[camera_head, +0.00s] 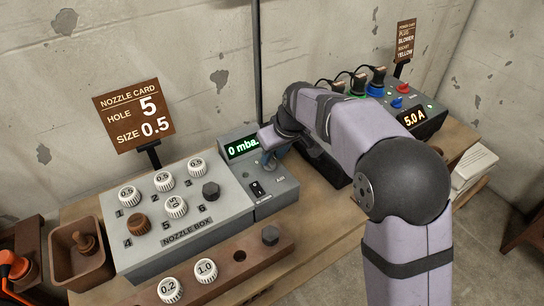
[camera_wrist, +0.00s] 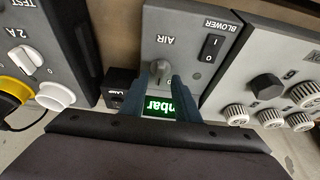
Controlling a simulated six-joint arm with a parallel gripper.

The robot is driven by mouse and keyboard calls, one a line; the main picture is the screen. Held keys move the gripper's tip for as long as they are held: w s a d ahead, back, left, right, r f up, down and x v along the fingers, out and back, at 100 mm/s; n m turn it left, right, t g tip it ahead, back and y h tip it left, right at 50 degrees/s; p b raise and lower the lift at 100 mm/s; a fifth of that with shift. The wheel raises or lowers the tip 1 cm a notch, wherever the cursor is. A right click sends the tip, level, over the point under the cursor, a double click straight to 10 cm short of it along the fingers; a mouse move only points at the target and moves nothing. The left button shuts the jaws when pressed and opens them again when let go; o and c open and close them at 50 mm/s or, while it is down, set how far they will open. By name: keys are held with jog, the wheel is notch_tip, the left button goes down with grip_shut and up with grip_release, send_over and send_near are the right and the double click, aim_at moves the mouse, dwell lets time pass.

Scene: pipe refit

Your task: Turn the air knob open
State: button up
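The grey air knob (camera_wrist: 160,70) sits under the word AIR on a grey box (camera_wrist: 185,25), which also carries a blower switch. In the wrist view my gripper (camera_wrist: 161,80) has its two blue fingers apart, with their tips at either side of the knob. I cannot tell whether they touch it. In the head view my gripper (camera_head: 268,161) is over the same box (camera_head: 278,196), and the knob is hidden behind it. The green display (camera_head: 242,147) reads 0 mba, its end cut off; it also shows between the fingers in the wrist view (camera_wrist: 158,104).
The nozzle box (camera_head: 190,232) with several white nozzles stands left of the air box. The black blower switch (camera_head: 257,189) is close to the knob. A power unit (camera_head: 425,121) with plugs and cables stands at the right. A wooden rack (camera_head: 220,262) lies in front.

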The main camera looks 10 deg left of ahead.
aim_at(270, 163)
jog(key=shift+x, duration=1.15)
jog(key=shift+c, duration=0.6)
grip_shut()
